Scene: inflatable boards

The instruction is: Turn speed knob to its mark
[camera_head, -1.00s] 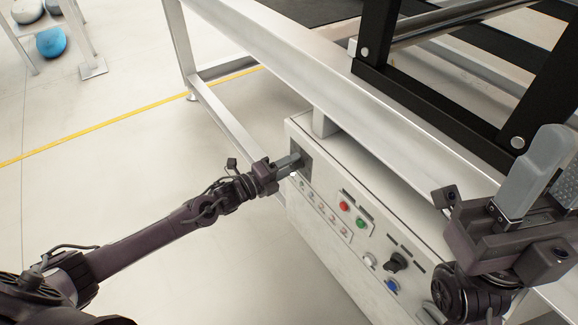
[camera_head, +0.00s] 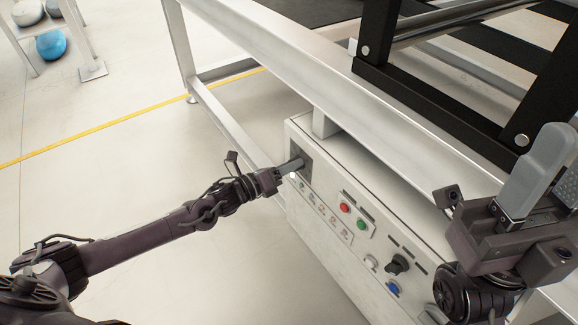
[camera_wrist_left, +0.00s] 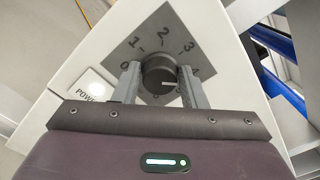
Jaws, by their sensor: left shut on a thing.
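The speed knob (camera_wrist_left: 159,74) is a dark round knob with a short pale line on its face, on a grey dial plate (camera_wrist_left: 165,32) in the left wrist view. Numbers 1, 2 and 3 show clearly around it; others are partly hidden by the fingers. My left gripper (camera_wrist_left: 163,84) has a finger on each side of the knob and is shut on it. In the head view my left gripper (camera_head: 290,167) reaches the far left end of the control panel and hides the knob. My right gripper (camera_head: 552,175) is raised at the right, open and empty.
The white control panel (camera_head: 325,205) carries a red button (camera_head: 345,208), a green button (camera_head: 362,224), a black selector (camera_head: 398,264) and a blue button (camera_head: 393,287). A white frame rail (camera_head: 290,70) runs above it. Open floor lies left.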

